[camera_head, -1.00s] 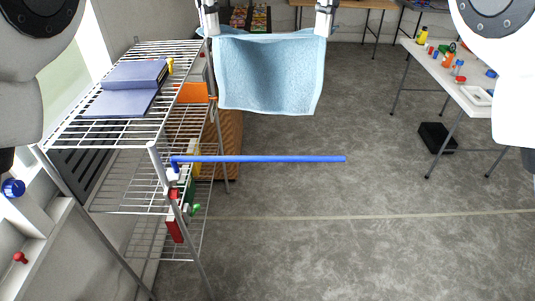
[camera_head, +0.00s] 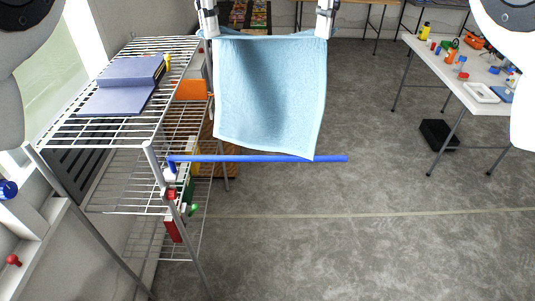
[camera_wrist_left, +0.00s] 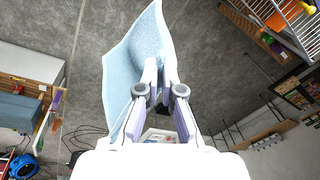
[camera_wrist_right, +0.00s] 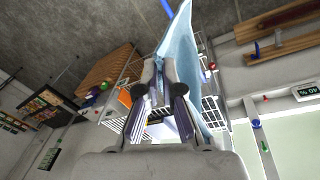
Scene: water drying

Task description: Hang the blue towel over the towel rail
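The light blue towel (camera_head: 268,95) hangs spread between my two grippers in the head view, its lower edge near the blue towel rail (camera_head: 260,158). Its lower right corner overlaps the rail in the picture; I cannot tell whether they touch. My left gripper (camera_head: 209,34) is shut on the towel's upper left corner. My right gripper (camera_head: 323,34) is shut on the upper right corner. The towel (camera_wrist_left: 140,55) also shows between the fingers in the left wrist view, and the towel (camera_wrist_right: 180,55) in the right wrist view. The rail sticks out rightward from the wire rack's post.
Floor right of the rail is clear.

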